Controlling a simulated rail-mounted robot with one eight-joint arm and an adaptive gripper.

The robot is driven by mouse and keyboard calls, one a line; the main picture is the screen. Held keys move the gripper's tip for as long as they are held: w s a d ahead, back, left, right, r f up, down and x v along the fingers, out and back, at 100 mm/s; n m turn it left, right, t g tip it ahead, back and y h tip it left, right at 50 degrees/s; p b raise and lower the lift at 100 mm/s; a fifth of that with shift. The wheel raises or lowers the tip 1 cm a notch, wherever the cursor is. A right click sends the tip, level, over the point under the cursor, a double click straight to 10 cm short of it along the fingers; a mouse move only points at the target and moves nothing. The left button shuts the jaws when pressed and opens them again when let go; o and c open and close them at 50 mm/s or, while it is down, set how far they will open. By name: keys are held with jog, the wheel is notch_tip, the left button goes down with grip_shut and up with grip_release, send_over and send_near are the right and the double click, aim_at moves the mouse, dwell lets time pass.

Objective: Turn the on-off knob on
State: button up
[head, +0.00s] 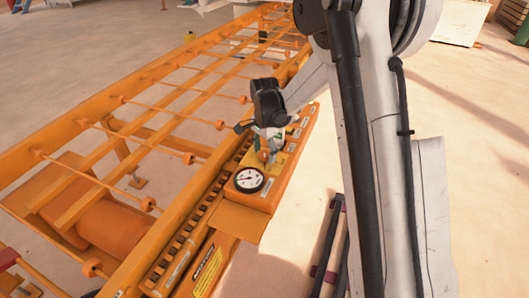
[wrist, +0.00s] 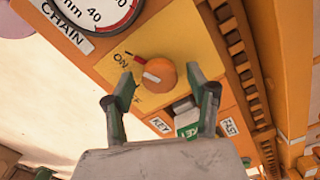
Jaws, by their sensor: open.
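The on-off knob (wrist: 160,74) is a round orange dial with a white pointer line, on a yellow plate (wrist: 170,40) of the orange control panel in the wrist view. The plate reads "ON" beside a red mark; the other label is partly hidden by a finger. My gripper (wrist: 156,88) is open, with one green-padded fingertip on each side of the knob. I cannot tell whether the fingertips touch it. In the head view my gripper (head: 268,146) is over the panel's yellow area, and the knob is hard to make out there.
A round gauge (head: 249,180) sits on the panel close to my gripper. The orange roller conveyor frame (head: 150,85) runs along the panel's left.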

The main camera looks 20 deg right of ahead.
aim_at(265, 153)
notch_tip(265, 153, up, 12)
dwell(0.5)
jog(key=s+r+n+t+p, duration=0.35)
jog(key=s+r+n, duration=0.25)
jog(key=s+r, duration=0.85)
jog(key=s+r+n+t+p, duration=0.1)
jog(key=s+n+p, duration=0.1)
jog(key=s, duration=0.6)
jog(key=s+r+n+t+p, duration=0.2)
jog(key=s+n, duration=0.2)
jog(key=s, duration=0.5)
jog(key=shift+n+p, duration=0.4)
jog(key=shift+s+t, duration=0.1)
jog(key=shift+t, duration=0.15)
